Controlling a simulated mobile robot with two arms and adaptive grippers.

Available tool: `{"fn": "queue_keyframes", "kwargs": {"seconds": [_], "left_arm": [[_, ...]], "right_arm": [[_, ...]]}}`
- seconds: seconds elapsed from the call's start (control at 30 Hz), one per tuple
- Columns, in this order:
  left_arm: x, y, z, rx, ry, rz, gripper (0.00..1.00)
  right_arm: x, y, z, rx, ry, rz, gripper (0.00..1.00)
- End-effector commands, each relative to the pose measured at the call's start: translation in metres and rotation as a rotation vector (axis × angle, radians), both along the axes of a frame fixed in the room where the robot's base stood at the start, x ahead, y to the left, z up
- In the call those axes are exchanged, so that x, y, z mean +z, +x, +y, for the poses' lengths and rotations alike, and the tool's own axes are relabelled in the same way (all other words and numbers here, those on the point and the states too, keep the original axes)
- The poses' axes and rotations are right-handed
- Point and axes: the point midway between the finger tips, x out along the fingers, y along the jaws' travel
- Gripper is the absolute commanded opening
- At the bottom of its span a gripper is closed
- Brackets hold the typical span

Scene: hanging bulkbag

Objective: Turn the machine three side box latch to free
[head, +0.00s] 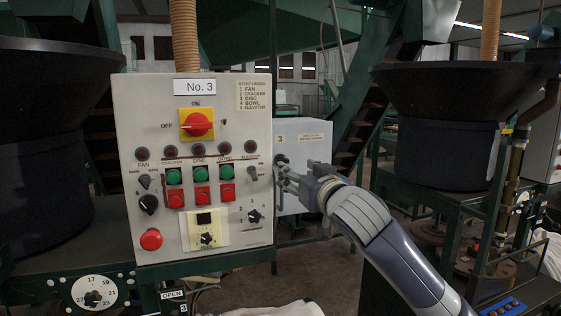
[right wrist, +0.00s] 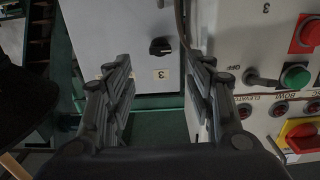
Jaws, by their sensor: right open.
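The side box (head: 309,140) of machine three is a light grey cabinet just right of the No. 3 control panel, partly hidden by my right gripper. Its latch is a small dark knob (head: 283,159), close to the gripper's fingertips. In the right wrist view the latch (right wrist: 160,46) is a black knob on the grey door, beside a small "3" label (right wrist: 162,74). My right gripper (head: 284,180) is open in front of the box. In the right wrist view its two fingers (right wrist: 166,65) stand apart, with the latch between and beyond them. My left gripper is not in view.
The No. 3 control panel (head: 168,105) stands immediately left of my right gripper, with a red rotary switch (head: 197,124), buttons and small knobs protruding. Dark round bowls stand at left (head: 45,150) and right (head: 440,120). Green machine framing surrounds the box.

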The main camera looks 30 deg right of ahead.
Motion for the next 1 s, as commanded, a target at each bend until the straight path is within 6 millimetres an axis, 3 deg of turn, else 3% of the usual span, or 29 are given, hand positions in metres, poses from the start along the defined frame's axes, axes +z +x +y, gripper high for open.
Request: {"fn": "queue_keyframes", "kwargs": {"seconds": [0.2, 0.33, 0.47, 0.73, 1.0], "left_arm": [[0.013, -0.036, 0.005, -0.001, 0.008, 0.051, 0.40], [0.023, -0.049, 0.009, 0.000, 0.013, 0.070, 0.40], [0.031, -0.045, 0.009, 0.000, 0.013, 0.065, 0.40], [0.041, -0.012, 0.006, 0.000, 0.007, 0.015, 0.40], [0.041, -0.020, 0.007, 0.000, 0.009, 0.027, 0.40]], "right_arm": [[0.003, 0.031, -0.007, -0.001, 0.003, 0.003, 0.50], [0.003, 0.054, -0.013, -0.002, 0.002, 0.005, 0.50], [0.003, 0.074, -0.018, -0.002, 0.001, 0.003, 0.50], [0.000, 0.098, -0.024, -0.001, -0.001, 0.002, 0.50], [-0.001, 0.101, -0.024, 0.000, -0.002, 0.001, 0.50]]}}
